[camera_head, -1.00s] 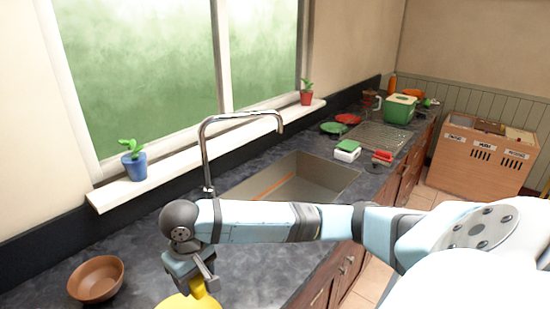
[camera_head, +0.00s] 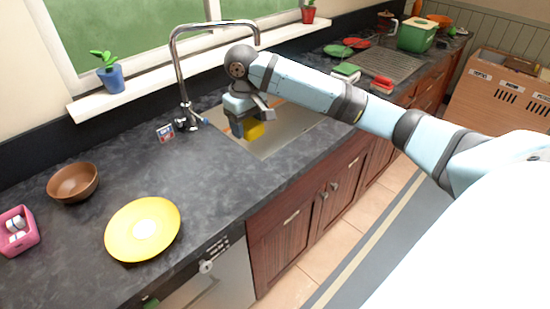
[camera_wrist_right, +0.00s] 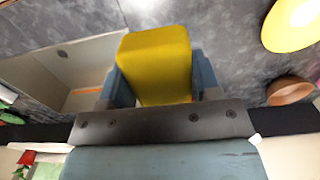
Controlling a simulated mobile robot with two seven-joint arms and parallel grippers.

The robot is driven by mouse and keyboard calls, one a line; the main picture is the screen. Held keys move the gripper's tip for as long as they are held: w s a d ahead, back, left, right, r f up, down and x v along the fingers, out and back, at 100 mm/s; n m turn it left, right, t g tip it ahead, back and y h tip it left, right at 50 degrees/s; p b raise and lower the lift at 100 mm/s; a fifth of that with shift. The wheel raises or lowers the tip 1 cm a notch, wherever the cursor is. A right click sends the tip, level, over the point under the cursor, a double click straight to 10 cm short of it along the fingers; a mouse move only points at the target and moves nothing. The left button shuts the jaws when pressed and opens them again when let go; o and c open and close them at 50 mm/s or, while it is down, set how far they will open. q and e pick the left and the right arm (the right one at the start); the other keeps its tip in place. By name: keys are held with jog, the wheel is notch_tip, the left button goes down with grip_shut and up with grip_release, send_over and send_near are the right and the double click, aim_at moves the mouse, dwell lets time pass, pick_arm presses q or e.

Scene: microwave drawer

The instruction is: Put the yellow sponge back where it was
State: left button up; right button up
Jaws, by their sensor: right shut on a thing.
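The yellow sponge (camera_head: 253,130) is held by my right gripper (camera_head: 247,122) over the near left part of the sink (camera_head: 290,135). In the right wrist view the sponge (camera_wrist_right: 158,62) sits between the two blue-grey fingers of the gripper (camera_wrist_right: 160,85), which are shut on it. The sink basin (camera_wrist_right: 62,66) lies to its left there, and the counter shows beyond the sponge. How high the sponge hangs above the sink edge I cannot tell. My left gripper is not in view.
The faucet (camera_head: 180,75) rises close left of my right gripper. A yellow plate (camera_head: 143,228), a brown bowl (camera_head: 73,183) and a pink holder (camera_head: 17,231) are at the left. The counter between plate and sink is clear.

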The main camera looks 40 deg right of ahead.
jog(key=shift+s+d, duration=0.1)
jog(key=shift+d, duration=0.6)
send_over(257, 183)
notch_tip(257, 183, down, 15)
jog(key=shift+r+p, duration=0.2)
jog(key=shift+p, duration=0.1)
jog(key=shift+f, duration=2.6)
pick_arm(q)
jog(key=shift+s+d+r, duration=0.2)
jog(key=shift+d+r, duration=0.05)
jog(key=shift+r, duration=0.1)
pick_arm(e)
jog(key=o, duration=0.8)
jog(key=shift+f, duration=0.1)
